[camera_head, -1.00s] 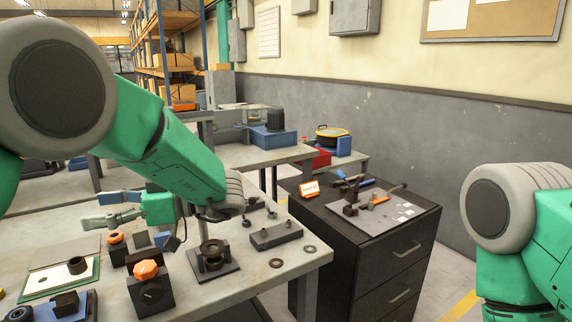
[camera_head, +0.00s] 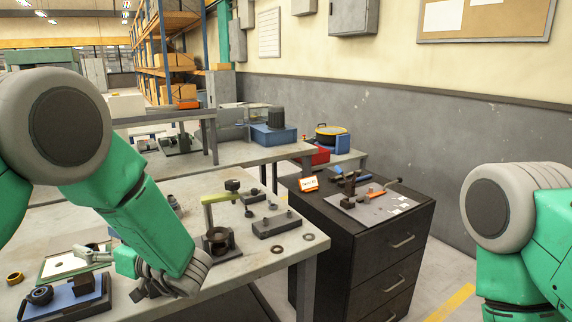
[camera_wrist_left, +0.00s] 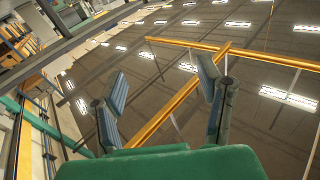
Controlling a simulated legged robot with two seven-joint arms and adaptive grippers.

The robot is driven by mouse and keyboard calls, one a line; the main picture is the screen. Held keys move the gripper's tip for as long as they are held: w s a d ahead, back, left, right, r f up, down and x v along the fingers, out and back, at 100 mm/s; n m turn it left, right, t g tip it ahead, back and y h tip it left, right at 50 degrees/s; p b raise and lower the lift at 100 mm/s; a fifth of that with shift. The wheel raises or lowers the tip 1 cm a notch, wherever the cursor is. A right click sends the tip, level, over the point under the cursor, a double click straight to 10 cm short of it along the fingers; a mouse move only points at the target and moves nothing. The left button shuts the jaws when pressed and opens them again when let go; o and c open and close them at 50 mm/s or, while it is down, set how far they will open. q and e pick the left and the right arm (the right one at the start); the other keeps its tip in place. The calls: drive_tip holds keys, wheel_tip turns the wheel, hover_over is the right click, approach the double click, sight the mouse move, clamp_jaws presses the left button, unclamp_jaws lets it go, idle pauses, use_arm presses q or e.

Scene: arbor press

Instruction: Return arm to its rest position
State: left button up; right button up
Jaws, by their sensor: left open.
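My left arm comes in from the left in the head view and slopes down over the near workbench (camera_head: 262,262). My left gripper (camera_head: 88,253) is open and empty at the left of the wrist, above the bench near a framed white sheet. My right gripper is out of view; only part of my right arm shows.
A blue tray (camera_head: 62,301) with dark parts lies at the front left. A dark rectangular block (camera_head: 277,226) and loose washers lie right of the fixture. A black drawer cabinet (camera_head: 362,250) with tools on top stands to the right.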

use_arm(q)
wheel_tip(320, 180, down, 16)
drive_tip(key=s+m+t+h, duration=0.3)
drive_tip(key=m+t+h, duration=0.2)
drive_tip(key=m+h, duration=0.3)
drive_tip(key=s+d+f+m+g+h, duration=0.2)
drive_tip(key=s+f+g+h, duration=0.15)
drive_tip(key=s+f, duration=0.45)
drive_tip(key=s+d+f+m+g+h, duration=0.2)
drive_tip(key=s+d+f+h, duration=0.15)
drive_tip(key=s+f, duration=0.45)
drive_tip(key=s+d+m+g+h, duration=0.1)
drive_tip(key=s+g+h, duration=0.1)
drive_tip(key=s, duration=0.7)
drive_tip(key=s+d+g+h, duration=0.1)
drive_tip(key=s+d+g, duration=0.15)
drive_tip(key=s, duration=0.65)
wheel_tip(320, 180, down, 9)
drive_tip(key=w+m+b, duration=0.1)
drive_tip(key=w+b, duration=0.1)
drive_tip(key=b, duration=0.8)
drive_tip(key=shift+w+d, duration=0.15)
drive_tip(key=shift+d, duration=0.05)
drive_tip(key=shift+w, duration=0.1)
